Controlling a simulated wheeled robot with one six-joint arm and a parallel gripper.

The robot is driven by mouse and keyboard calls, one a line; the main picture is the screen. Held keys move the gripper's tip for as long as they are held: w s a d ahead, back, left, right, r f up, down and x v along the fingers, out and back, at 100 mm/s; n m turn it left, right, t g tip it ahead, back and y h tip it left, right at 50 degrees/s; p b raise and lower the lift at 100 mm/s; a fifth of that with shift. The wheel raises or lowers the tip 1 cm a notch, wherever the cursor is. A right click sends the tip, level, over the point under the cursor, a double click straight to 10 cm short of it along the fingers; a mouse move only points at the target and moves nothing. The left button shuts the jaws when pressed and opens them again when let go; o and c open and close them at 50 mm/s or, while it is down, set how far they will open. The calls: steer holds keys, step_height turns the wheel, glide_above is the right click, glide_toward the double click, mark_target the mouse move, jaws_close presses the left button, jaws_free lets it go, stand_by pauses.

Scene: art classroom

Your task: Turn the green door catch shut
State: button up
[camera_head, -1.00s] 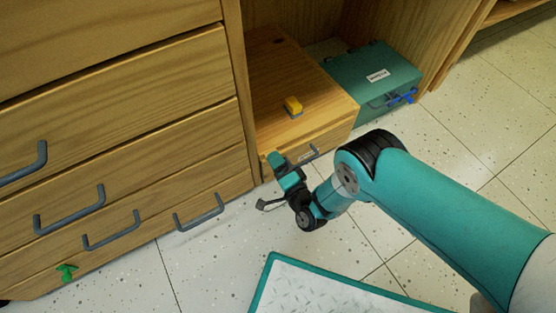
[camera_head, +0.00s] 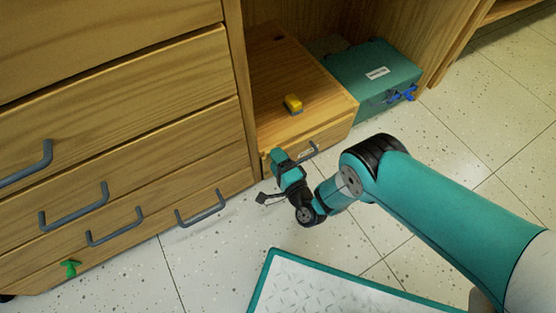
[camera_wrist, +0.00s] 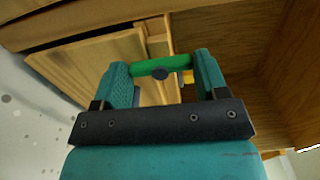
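A bright green catch (camera_wrist: 160,64), a short bar with a dark round pin at its middle, lies level between my gripper's two teal fingers in the wrist view. The fingers stand wide apart and its ends appear to meet their inner faces; firm contact is hard to judge. My gripper (camera_head: 276,158) is low in front of the wooden box (camera_head: 290,75), by its left front corner. In the head view the arm hides the catch there. A small green knob-like piece (camera_head: 69,268) also shows on the lowest drawer at the far left.
A yellow piece (camera_head: 293,104) sits on the wooden box. A teal case (camera_head: 372,68) with a blue catch (camera_head: 403,94) stands to its right. Drawers with grey handles (camera_head: 202,208) fill the left. A teal-rimmed tray (camera_head: 262,283) is below my arm. Speckled floor (camera_head: 480,130) is open at right.

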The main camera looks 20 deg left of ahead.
steer(key=o, duration=0.4)
steer(key=shift+s+d+r+p, duration=0.1)
steer(key=shift+d+p, duration=0.05)
steer(key=shift+p, duration=0.15)
steer(key=p+v, duration=1.3)
steer(key=v, duration=0.4)
steer(key=shift+s, duration=0.2)
